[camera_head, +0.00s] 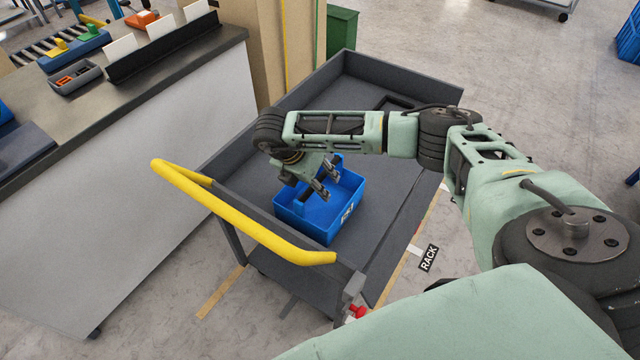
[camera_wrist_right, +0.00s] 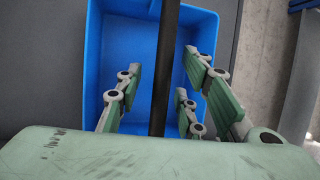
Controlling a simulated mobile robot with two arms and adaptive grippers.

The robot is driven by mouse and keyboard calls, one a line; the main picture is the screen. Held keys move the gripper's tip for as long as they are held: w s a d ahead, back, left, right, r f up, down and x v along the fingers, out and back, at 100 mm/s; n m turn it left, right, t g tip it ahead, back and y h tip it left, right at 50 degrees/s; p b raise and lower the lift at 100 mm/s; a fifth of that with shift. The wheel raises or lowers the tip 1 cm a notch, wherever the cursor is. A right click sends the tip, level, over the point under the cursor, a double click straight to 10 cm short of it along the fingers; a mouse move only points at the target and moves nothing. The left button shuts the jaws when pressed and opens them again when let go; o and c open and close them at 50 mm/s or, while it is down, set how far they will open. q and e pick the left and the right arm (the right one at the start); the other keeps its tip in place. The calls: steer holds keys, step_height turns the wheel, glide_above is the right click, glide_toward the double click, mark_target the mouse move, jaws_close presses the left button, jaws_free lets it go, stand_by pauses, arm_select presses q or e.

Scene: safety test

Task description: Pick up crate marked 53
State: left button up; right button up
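A blue crate (camera_head: 308,226) stands on the grey cart, with a white marking on its front side that is too small to read surely. In the right wrist view the crate (camera_wrist_right: 125,40) is below my gripper, and a dark bar (camera_wrist_right: 167,50) crosses over its open top. My right gripper (camera_head: 327,181) is at the crate's top; it also shows in the wrist view (camera_wrist_right: 157,98). Its fingers are apart, one pair on each side of the bar, with gaps between. The arm and gripper hide part of the crate. My left gripper is not in view.
The grey cart (camera_head: 405,205) has raised walls and a yellow handle (camera_head: 240,223) at the near left. A counter (camera_head: 180,62) with trays and cards is at left. A RACK label (camera_head: 428,258) lies on the floor at right.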

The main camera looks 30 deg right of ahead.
jaws_close()
stand_by(0.6)
